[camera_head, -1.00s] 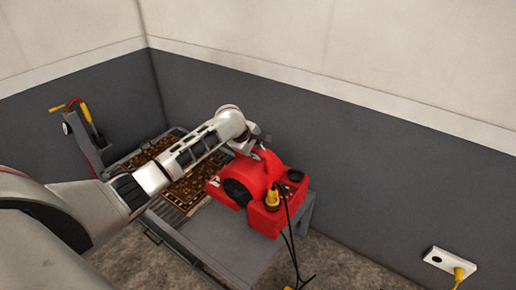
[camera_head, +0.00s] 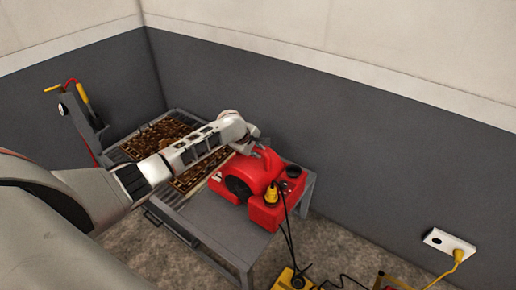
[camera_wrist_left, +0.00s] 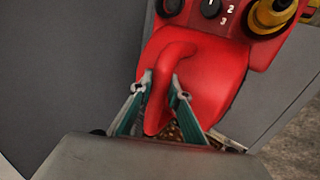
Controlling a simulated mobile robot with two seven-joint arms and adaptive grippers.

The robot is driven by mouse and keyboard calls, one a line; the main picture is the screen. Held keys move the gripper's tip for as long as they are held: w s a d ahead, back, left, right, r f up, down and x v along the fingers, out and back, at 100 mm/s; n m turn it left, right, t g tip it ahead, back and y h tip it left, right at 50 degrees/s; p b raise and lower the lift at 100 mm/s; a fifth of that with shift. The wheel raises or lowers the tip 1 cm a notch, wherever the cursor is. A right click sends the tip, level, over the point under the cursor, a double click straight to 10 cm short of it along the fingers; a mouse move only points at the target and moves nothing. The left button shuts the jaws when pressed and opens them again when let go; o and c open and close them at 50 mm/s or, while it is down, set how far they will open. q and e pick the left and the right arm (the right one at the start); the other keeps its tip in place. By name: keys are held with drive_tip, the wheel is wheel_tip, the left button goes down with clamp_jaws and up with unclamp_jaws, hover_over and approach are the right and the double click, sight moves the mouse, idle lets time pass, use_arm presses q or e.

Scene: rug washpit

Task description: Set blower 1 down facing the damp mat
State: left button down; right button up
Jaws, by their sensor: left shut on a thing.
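Blower 1 (camera_head: 262,182), a red housing with a round black side intake, is at the right end of a grey bench. It looks upright; whether its base touches the top is hard to tell. Its low left end points toward the brown patterned mat (camera_head: 157,136), which lies on the bench's left part, partly hidden by my arm. My left gripper (camera_head: 260,148) is shut on the blower's top handle. In the left wrist view its fingers (camera_wrist_left: 162,98) straddle the red handle (camera_wrist_left: 178,58). My right gripper is out of view.
The grey bench (camera_head: 215,222) has bare top in front of the blower. A black cord runs from the blower's yellow plug (camera_head: 272,192) to yellow equipment (camera_head: 290,279) on the floor. A wall outlet (camera_head: 448,243) holds a yellow plug. Walls stand close behind.

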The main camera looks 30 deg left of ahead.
use_arm(q)
drive_tip(key=shift+w+f, duration=0.35)
drive_tip(key=shift+f, duration=0.2)
drive_tip(key=c, duration=1.9)
unclamp_jaws()
drive_tip(key=shift+s+f, duration=0.4)
drive_tip(key=shift+f, duration=0.05)
drive_tip(key=shift+s+r, duration=0.1)
